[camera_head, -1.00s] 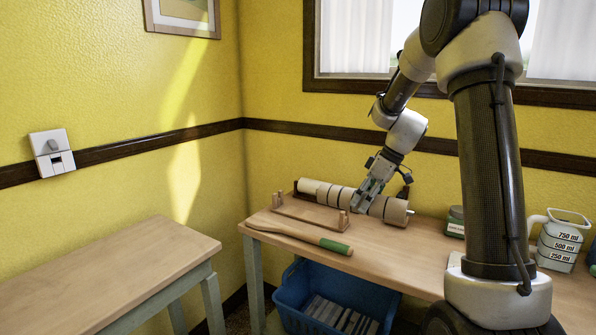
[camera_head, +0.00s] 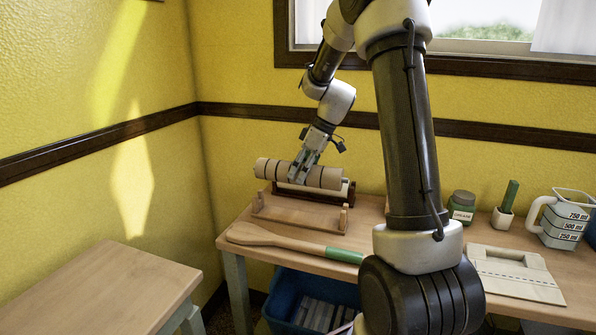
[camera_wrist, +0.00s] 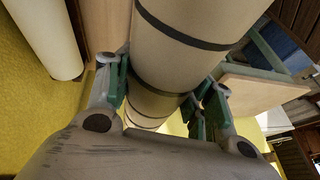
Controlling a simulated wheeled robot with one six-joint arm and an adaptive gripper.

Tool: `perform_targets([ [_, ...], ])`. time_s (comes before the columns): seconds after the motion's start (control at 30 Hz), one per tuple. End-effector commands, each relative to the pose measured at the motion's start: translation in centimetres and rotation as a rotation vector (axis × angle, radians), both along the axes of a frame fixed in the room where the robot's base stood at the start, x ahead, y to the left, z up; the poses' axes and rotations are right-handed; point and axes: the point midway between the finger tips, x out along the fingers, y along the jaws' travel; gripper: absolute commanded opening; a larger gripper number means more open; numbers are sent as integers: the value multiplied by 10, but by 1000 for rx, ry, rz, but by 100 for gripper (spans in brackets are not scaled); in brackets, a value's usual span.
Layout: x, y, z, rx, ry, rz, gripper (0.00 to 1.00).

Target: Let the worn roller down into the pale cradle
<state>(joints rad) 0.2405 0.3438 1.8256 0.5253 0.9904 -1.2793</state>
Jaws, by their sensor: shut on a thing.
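The worn roller (camera_head: 273,168) is beige with dark bands. My gripper (camera_head: 300,176) is shut around its middle and holds it level, up off the table. In the wrist view the roller (camera_wrist: 187,52) runs between the fingers (camera_wrist: 160,98). The pale cradle (camera_head: 285,215) is a light wood stand with upright end posts. It stands empty on the table, in front of and below the roller.
A dark wood rack (camera_head: 348,197) with a whitish roller (camera_head: 318,189) stands behind the pale cradle. A green-handled paddle (camera_head: 290,243) lies along the front edge.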

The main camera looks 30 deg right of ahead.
Motion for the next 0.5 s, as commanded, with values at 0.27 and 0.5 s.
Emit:
perform_targets([
  [0.27,0,0,0,-1,-2,0,4],
  [0.5,0,-1,-11,-2,-2,1,4],
])
